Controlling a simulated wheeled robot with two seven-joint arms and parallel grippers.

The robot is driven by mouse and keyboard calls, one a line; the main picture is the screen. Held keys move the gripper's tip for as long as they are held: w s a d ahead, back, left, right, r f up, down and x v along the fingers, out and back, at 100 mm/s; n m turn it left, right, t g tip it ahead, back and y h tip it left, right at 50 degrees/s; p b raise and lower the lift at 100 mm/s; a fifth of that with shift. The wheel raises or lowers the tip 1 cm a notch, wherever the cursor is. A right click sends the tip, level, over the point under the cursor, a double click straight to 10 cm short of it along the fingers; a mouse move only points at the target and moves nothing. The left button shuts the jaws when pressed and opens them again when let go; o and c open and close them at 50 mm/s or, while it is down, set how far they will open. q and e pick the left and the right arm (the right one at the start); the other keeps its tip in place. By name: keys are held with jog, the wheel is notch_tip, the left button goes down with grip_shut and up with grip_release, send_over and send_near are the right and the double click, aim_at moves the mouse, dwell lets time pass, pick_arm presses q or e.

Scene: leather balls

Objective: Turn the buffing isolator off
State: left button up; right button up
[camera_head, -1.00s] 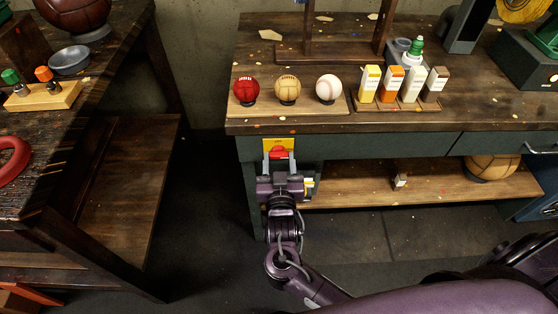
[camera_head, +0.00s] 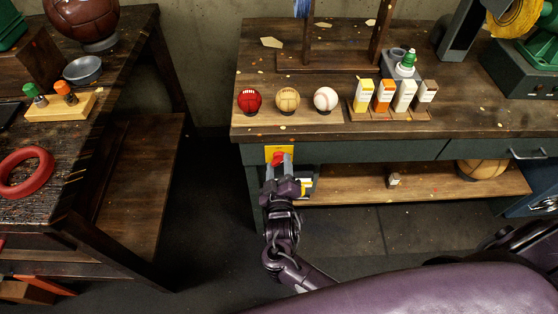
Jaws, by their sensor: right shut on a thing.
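The buffing isolator is a yellow plate (camera_head: 270,153) with a red knob (camera_head: 279,157), on the front left of the far bench, just under its top. My right gripper (camera_head: 281,163) is in front of it, shut on the red knob. The gripper looks rolled, its fingers now seen close together and partly edge-on. The fingers hide part of the knob and plate, so any marks on it cannot be read. My left gripper is not in view.
The far bench (camera_head: 345,128) carries three small balls, several paint-coloured boxes and a green-capped bottle. A shelf (camera_head: 430,184) lies below, with a larger ball. The left bench (camera_head: 75,190) holds a red ring (camera_head: 26,172). Dark floor lies between the benches.

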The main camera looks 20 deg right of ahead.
jog(key=n+p, duration=0.2)
jog(key=n, duration=0.2)
jog(key=shift+a+n+p, duration=0.1)
jog(key=shift+n+p, duration=0.2)
jog(key=shift+n, duration=0.1)
jog(key=shift+f+n+p, duration=0.15)
jog(key=shift+n+p, duration=0.8)
jog(key=shift+n, duration=1.25)
jog(key=o, duration=1)
jog(key=shift+c, duration=0.2)
jog(key=v, duration=0.7)
jog(key=shift+s, duration=0.4)
jog(key=shift+a, duration=0.1)
